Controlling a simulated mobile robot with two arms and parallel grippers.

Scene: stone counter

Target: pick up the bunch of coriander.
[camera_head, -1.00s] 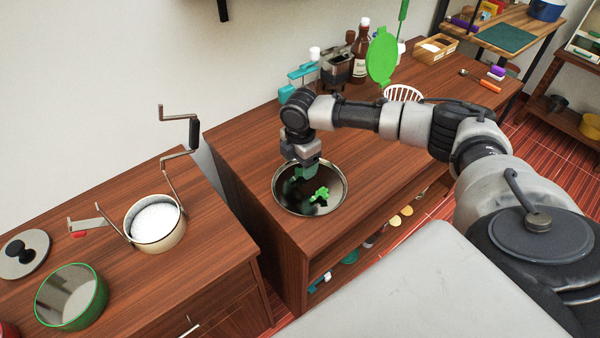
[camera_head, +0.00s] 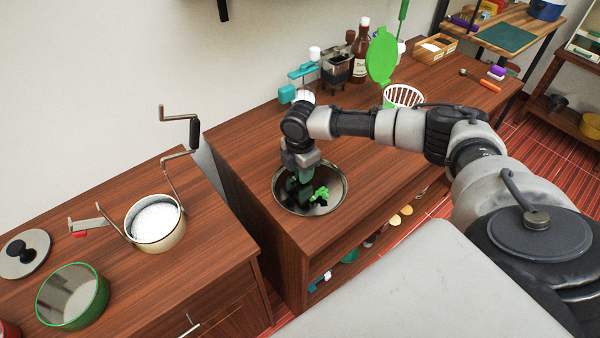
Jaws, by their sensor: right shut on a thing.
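The bunch of coriander (camera_head: 320,194) is a small bright green leafy clump in the round dark metal bowl (camera_head: 338,200) on the wooden counter. My right gripper (camera_head: 301,192) reaches down into the bowl from above. It is shut on the coriander at the clump's left side; the fingertips are dark and partly hidden against the bowl's black inside. I cannot tell whether the coriander touches the bowl's bottom. My left gripper is not in view.
On the left counter stand a white-filled pot (camera_head: 156,222) with a crank, a green-rimmed bowl (camera_head: 72,296) and a lid (camera_head: 24,254). Behind my right arm are a brown bottle (camera_head: 361,62) and a white basket (camera_head: 403,96). A gap separates the two counters.

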